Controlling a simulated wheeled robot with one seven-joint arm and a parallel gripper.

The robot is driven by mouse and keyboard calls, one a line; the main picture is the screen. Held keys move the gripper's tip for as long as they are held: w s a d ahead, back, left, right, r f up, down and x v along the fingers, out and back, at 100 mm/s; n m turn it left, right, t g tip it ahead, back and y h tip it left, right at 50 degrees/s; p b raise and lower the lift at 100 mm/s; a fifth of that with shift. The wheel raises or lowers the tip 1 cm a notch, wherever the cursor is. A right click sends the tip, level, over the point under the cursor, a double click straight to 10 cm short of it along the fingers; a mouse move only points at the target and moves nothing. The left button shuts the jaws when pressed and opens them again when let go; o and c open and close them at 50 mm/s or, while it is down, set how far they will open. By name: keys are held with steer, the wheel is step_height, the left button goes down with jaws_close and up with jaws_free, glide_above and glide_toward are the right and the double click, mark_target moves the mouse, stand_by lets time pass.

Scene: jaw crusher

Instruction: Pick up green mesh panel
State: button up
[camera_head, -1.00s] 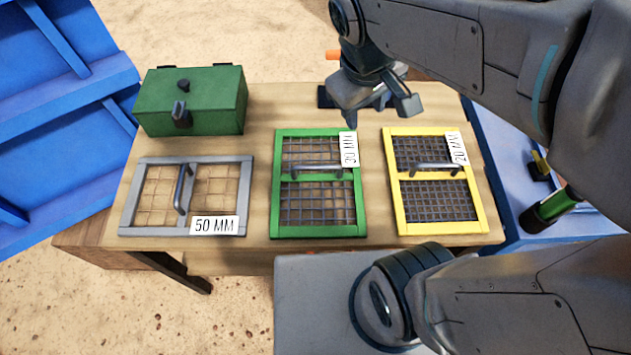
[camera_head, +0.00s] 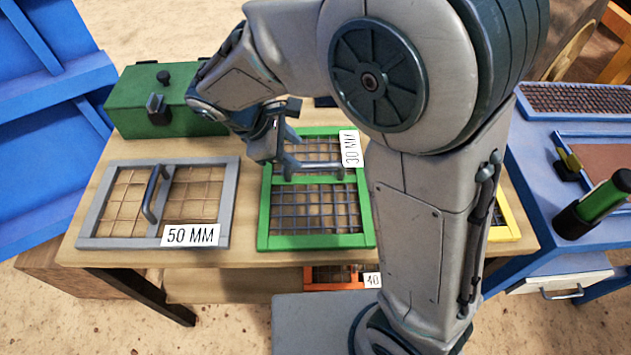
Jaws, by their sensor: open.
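The green mesh panel (camera_head: 314,242) lies flat on the wooden table. It has a dark wire grid, a grey bar handle (camera_head: 318,168) across its middle and a "30 MM" label (camera_head: 350,148) at its upper right. My gripper (camera_head: 277,150) is open and hangs over the panel's upper left part, close to the left end of the handle. I cannot tell whether it touches the handle. My arm hides part of the panel's right edge.
A grey "50 MM" panel (camera_head: 88,215) lies to the left and a green box (camera_head: 125,105) stands behind it. A yellow panel (camera_head: 506,232) is mostly hidden by my arm. An orange panel (camera_head: 316,286) lies below the tabletop. A blue bench (camera_head: 535,150) stands at the right.

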mark_target(312, 164)
steer(key=b+x, duration=0.1)
steer(key=x, duration=0.8)
steer(key=shift+s+d, duration=0.15)
jaws_close()
steer(key=shift+r, duration=0.1)
stand_by(1.1)
